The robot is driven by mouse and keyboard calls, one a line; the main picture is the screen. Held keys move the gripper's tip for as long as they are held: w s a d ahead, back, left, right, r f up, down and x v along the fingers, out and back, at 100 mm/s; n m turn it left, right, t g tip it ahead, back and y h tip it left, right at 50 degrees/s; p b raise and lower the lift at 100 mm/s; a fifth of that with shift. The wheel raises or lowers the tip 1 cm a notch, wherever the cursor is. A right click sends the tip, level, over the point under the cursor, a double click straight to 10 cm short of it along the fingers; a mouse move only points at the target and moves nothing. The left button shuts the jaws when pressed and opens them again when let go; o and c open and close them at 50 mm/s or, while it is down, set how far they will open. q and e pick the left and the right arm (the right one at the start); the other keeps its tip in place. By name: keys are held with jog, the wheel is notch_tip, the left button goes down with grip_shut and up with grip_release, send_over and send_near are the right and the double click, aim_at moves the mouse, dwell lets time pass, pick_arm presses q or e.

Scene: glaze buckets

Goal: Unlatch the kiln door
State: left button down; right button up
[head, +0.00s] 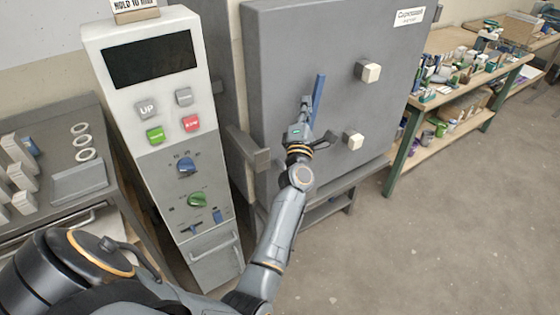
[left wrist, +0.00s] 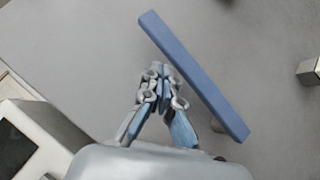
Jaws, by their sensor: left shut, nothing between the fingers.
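The kiln door (head: 290,60) is a large grey panel, closed as far as I can see. A blue bar handle (head: 319,100) stands out from its face, slightly tilted from upright. In the left wrist view the blue handle (left wrist: 195,75) runs diagonally from upper left to lower right. My left gripper (head: 305,103) is at the door, just left of the handle. Its fingers (left wrist: 163,72) are shut and empty, beside the bar; I cannot tell whether they touch it. My right gripper is not in view.
Two pale square knobs (head: 369,72) (head: 353,140) stick out of the door right of the handle. A control cabinet (head: 165,130) stands left of the kiln. A workbench (head: 455,95) with many small items is at right. The floor (head: 430,240) in front is clear.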

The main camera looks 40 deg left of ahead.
pick_arm(q)
jog(key=shift+w+d+r, duration=0.1)
jog(key=shift+w+d, duration=0.15)
jog(key=shift+w, duration=0.25)
jog(key=shift+r, duration=0.1)
dwell(0.3)
